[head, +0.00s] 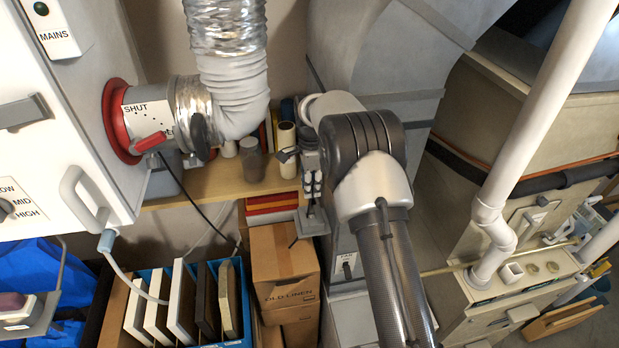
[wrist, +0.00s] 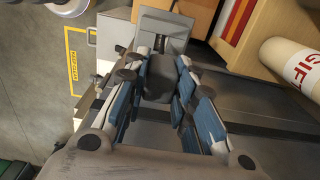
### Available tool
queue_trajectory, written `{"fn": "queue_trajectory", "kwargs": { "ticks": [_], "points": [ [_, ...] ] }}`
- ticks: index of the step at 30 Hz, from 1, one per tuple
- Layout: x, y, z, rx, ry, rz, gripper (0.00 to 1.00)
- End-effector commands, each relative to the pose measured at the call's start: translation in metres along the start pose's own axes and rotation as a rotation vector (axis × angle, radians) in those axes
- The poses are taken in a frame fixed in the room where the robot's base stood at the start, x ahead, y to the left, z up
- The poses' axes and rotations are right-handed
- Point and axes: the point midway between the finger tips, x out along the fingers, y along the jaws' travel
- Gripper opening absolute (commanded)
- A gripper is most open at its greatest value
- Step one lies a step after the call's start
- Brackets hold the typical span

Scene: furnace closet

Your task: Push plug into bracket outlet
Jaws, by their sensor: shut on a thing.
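My gripper (head: 312,188) points down in front of the grey duct in the head view. In the wrist view its blue-padded fingers (wrist: 160,82) are shut on a dark grey block, the plug (wrist: 159,72). A grey metal bracket (wrist: 162,24) shows just beyond the fingertips. In the head view the bracket (head: 312,222) stands out near the duct, right below the gripper. The plug's front end and the outlet opening are hidden, so I cannot tell whether they touch.
A wooden shelf (head: 217,183) with jars and rolls lies left of the gripper. Cardboard boxes (head: 283,265) stand below it. A blue crate (head: 236,322) with upright panels is at lower left. A cream GIFT roll (wrist: 296,66) is close on the right in the wrist view.

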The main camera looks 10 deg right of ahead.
Motion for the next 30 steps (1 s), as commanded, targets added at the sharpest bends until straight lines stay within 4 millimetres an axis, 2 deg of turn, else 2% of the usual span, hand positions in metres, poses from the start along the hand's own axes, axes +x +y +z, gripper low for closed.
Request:
{"fn": "queue_trajectory", "kwargs": {
  "ticks": [8,14,30],
  "points": [
    [0.0,0.0,0.001,-0.001,0.001,0.0,0.0],
    [0.009,0.0,0.001,-0.001,0.001,0.001,0.0],
    [0.06,0.0,0.001,-0.001,0.001,0.002,0.0]
  ]
}}
